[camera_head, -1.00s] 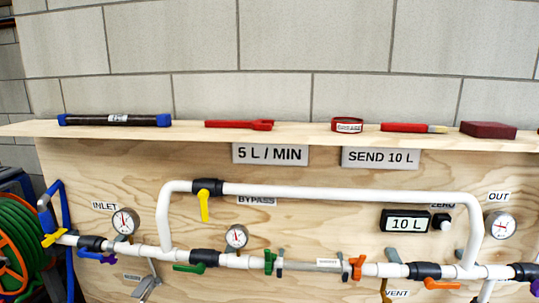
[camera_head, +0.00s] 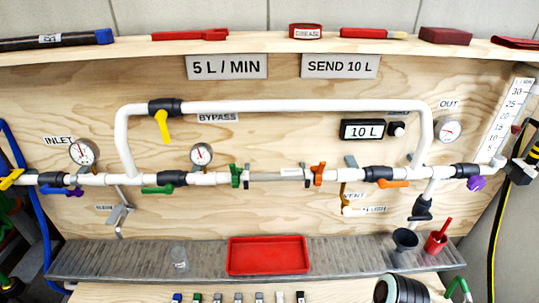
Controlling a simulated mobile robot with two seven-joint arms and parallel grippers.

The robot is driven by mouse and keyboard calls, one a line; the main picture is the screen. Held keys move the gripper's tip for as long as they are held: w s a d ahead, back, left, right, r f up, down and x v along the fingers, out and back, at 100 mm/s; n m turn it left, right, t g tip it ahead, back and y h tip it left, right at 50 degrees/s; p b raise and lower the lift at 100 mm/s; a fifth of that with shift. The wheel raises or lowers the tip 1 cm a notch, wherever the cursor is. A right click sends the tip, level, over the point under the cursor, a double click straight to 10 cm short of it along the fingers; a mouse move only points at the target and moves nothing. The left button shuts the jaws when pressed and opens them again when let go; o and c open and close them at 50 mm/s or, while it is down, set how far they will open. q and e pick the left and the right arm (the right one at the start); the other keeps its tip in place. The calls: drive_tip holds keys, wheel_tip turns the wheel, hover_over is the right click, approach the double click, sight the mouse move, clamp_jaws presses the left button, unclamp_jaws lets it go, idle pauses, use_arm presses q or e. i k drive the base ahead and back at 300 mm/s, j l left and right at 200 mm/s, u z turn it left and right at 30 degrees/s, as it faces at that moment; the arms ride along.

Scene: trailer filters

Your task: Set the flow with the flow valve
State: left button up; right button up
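No valve in view carries a readable "flow" label, so I cannot tell which one is the flow valve. A purple knob (camera_head: 476,183) sits at the right end of the white pipe, below the OUT gauge (camera_head: 447,129). A flow scale (camera_head: 509,112), with marks such as 15 to 30, stands upright at the far right; its reading is too small to tell. A sign (camera_head: 227,67) reads "5 L / MIN". The counter display (camera_head: 369,130) reads "10 L". Neither of my grippers is in view.
A yellow bypass handle (camera_head: 162,127) hangs down; an orange handle (camera_head: 393,184) and a green handle (camera_head: 157,190) lie along the pipe. A red tray (camera_head: 268,271), a dark cup (camera_head: 405,239) and a red container (camera_head: 436,242) stand on the grey ledge (camera_head: 110,258). A shelf above holds tools.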

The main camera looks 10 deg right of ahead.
sight(476, 183)
drive_tip(key=z, duration=1.9)
